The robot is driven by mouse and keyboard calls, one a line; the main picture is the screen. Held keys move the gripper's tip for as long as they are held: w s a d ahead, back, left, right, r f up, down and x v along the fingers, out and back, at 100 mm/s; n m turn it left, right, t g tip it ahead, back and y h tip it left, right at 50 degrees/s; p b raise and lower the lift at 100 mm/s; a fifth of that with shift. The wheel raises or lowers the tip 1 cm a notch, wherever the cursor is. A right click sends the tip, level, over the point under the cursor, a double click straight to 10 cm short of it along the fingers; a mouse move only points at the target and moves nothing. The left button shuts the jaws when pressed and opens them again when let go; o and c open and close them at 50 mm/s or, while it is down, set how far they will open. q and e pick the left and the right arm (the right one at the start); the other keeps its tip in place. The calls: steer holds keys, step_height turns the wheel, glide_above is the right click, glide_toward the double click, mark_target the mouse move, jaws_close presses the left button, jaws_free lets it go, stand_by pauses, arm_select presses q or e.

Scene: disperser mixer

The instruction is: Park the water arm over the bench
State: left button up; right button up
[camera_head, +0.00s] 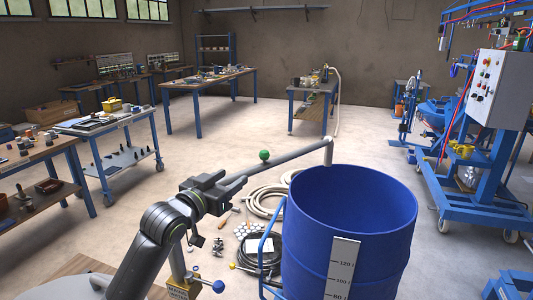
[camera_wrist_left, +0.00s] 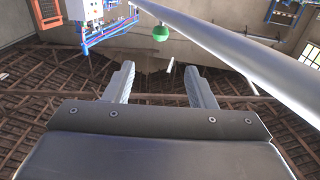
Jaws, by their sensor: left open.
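The water arm (camera_head: 297,153) is a grey pipe with a green ball (camera_head: 264,155) on top. Its bent-down tip is at the blue drum's (camera_head: 350,250) back rim; its near end is hidden behind my left gripper (camera_head: 238,184). That gripper is open and empty, its fingers pointing toward the pipe. In the left wrist view the open fingers (camera_wrist_left: 160,85) have nothing between them. The pipe (camera_wrist_left: 225,42) runs diagonally past them at upper right, with the green ball (camera_wrist_left: 161,33) beyond the fingertips. Benches stand at left, including a cluttered one (camera_head: 40,156). My right gripper is not in view.
A blue wheeled machine frame (camera_head: 470,205) stands at right.

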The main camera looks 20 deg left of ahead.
mark_target(263, 154)
arm_select(q)
steer(key=p+x, duration=0.2)
steer(key=x, duration=0.5)
steer(key=p+x, duration=0.1)
steer(key=x, duration=0.7)
steer(key=shift+w+d+r+p, duration=0.2)
steer(key=shift+w+d+p, duration=0.1)
steer(key=shift+p, duration=0.05)
steer(key=shift+w+d+f, duration=0.1)
steer(key=shift+w+d, duration=0.05)
steer(key=shift+w, duration=0.55)
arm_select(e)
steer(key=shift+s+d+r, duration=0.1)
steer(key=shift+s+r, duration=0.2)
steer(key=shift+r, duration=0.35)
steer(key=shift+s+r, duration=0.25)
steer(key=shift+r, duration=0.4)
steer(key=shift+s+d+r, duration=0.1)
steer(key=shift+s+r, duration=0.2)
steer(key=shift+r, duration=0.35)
arm_select(q)
jaws_close()
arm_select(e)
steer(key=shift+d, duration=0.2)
